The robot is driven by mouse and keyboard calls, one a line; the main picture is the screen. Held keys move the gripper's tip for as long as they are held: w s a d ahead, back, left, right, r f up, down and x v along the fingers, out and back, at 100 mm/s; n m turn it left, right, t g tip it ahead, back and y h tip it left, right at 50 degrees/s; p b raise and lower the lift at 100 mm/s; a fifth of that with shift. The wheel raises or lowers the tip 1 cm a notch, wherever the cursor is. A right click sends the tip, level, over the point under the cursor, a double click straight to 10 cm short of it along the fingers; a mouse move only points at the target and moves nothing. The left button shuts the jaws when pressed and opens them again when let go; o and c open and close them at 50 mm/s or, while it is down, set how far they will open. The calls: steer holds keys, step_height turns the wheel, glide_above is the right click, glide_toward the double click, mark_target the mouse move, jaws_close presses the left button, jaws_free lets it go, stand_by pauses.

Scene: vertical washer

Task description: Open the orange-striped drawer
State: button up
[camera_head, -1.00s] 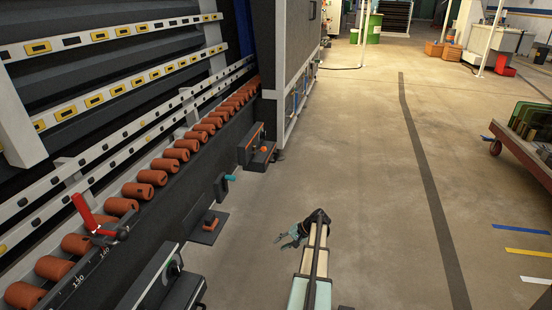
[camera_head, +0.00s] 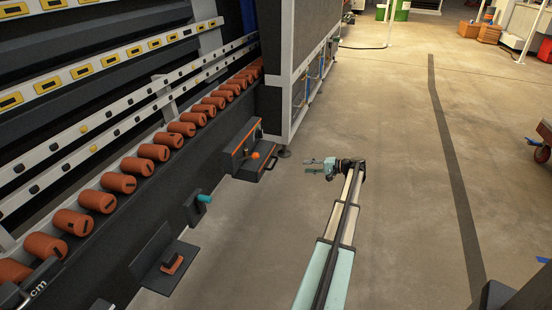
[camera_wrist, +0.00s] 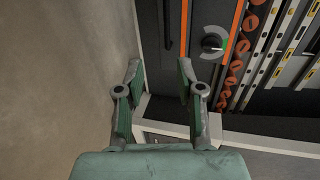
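The orange-striped drawer unit (camera_head: 240,147) is a dark box low on the washer's front, left of my gripper, with an orange edge and an orange ball. Its lower part juts out over the floor. In the wrist view a dark panel (camera_wrist: 205,70) lies beyond my fingers, with orange stripes, a round dial (camera_wrist: 212,44) and a dark bar like a handle (camera_wrist: 167,25). My gripper (camera_head: 312,166) is to the right of the unit, pointing left, apart from it. In the wrist view my gripper (camera_wrist: 160,72) is open and empty. I cannot tell how far the drawer is out.
A teal knob (camera_head: 204,198) and a plate with an orange block (camera_head: 172,264) stick out along the washer front. A row of orange rollers (camera_head: 155,152) runs above. A white-framed cabinet (camera_head: 287,80) stands just behind the unit.

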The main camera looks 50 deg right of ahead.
mark_target(274, 164)
steer(key=shift+a+r+b+x, duration=0.2)
steer(key=shift+b+x, duration=0.75)
steer(key=shift+x, duration=1.95)
steer(key=shift+a+r+b+x, duration=0.2)
steer(key=shift+b+x, duration=0.8)
steer(key=shift+x, duration=1.9)
steer(key=shift+r+b+x, duration=0.25)
steer(key=shift+b+x, duration=0.7)
steer(key=shift+x, duration=1.95)
jaws_close()
